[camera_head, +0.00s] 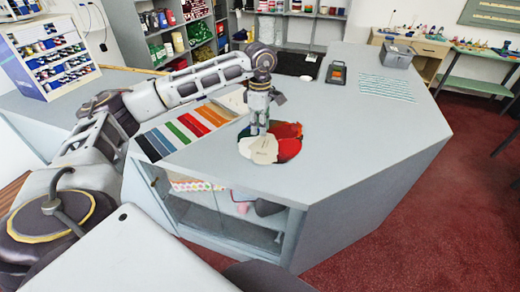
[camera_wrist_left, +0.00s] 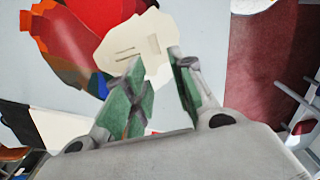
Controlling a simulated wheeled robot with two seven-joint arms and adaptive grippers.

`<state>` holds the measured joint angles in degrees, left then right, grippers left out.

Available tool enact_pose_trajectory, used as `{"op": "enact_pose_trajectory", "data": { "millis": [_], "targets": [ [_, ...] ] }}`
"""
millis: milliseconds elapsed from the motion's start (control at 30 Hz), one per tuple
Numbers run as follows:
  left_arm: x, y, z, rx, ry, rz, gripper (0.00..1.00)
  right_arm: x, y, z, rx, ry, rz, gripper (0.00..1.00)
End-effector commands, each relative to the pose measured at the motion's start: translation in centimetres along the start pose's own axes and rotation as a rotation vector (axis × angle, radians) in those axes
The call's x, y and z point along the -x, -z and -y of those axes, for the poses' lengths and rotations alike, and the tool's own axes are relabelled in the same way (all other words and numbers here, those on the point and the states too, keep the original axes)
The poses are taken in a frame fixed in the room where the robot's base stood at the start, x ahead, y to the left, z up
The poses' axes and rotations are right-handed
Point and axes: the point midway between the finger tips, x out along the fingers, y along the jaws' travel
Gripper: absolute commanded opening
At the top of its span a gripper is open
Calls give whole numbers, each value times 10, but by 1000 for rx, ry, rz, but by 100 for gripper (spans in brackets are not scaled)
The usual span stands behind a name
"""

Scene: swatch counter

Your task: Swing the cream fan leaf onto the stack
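The cream fan leaf (camera_head: 262,153) lies at the near left of a fan of leaves on the grey counter. It also shows in the left wrist view (camera_wrist_left: 128,58), with small dark marks on it. The stack of red, orange and brown leaves (camera_head: 289,146) lies beside it to the right, with green at its edge; its red part fills the upper left of the wrist view (camera_wrist_left: 85,22). My left gripper (camera_head: 259,132) points down over the cream leaf. Contact with the leaf cannot be told. My right gripper is out of view.
Striped colour swatches (camera_head: 183,131) lie on the counter to the left. A black holder with an orange top (camera_head: 337,73), a striped sheet (camera_head: 386,87) and a grey box (camera_head: 397,55) are farther back. The counter right of the fan is clear.

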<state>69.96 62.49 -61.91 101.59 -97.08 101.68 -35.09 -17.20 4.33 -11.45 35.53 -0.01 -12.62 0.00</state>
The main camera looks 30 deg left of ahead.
Motion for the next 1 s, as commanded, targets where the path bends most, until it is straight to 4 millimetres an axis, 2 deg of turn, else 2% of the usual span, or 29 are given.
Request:
{"op": "enact_pose_trajectory", "data": {
  "millis": [700,1000],
  "targets": [
    [-92,0,1,0,3,0,25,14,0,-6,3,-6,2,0],
    [-110,0,0,0,1,0,25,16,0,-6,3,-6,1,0]
  ]
}}
